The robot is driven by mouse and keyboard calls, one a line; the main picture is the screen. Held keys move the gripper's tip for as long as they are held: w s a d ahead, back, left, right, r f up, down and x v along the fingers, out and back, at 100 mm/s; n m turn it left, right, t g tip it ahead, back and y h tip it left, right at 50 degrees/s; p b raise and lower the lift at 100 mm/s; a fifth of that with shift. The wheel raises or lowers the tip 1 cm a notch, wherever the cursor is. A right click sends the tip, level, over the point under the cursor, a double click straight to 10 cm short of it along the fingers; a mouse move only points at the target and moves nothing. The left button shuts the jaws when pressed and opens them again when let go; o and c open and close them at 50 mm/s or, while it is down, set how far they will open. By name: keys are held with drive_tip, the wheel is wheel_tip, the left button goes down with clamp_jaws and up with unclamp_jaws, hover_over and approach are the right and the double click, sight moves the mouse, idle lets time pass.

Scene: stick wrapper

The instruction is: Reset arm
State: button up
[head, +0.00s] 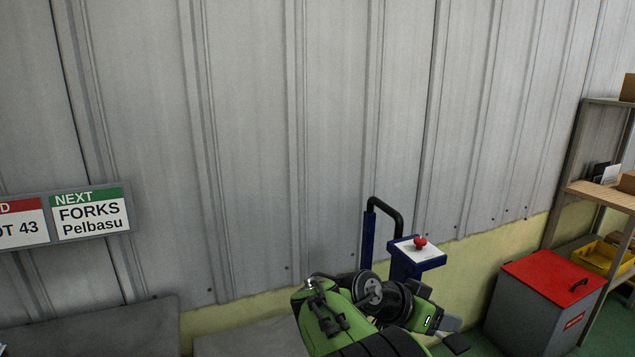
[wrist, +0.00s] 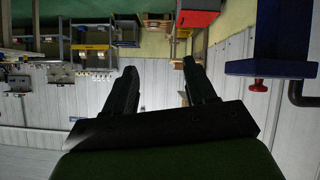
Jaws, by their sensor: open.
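My gripper (wrist: 160,72) is open and empty in the wrist view. Its two dark fingers stand apart with only background between them. In the head view my green and black arm is folded at the bottom centre. No object touches the fingers in either view.
A blue post with a red button (head: 420,242) stands just behind my arm. A red-lidded grey bin (head: 545,300) and a shelf (head: 600,195) are at the right. A sign (head: 88,212) hangs on the grey wall at the left. The wrist view is upside down.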

drive_tip(key=s+a+n+y, duration=0.2)
drive_tip(key=s+n+y, duration=0.2)
drive_tip(key=s, duration=0.5)
drive_tip(key=s+a+n+t+y+p, duration=0.1)
drive_tip(key=s+a+n+y, duration=0.25)
drive_tip(key=s, duration=0.55)
drive_tip(key=s+a+n+y, duration=0.1)
drive_tip(key=s+n+y, duration=0.25)
drive_tip(key=s, duration=0.55)
wheel_tip(320, 180, up, 13)
drive_tip(key=p, duration=1.3)
drive_tip(key=shift+a+r, duration=0.15)
drive_tip(key=shift+r, duration=0.05)
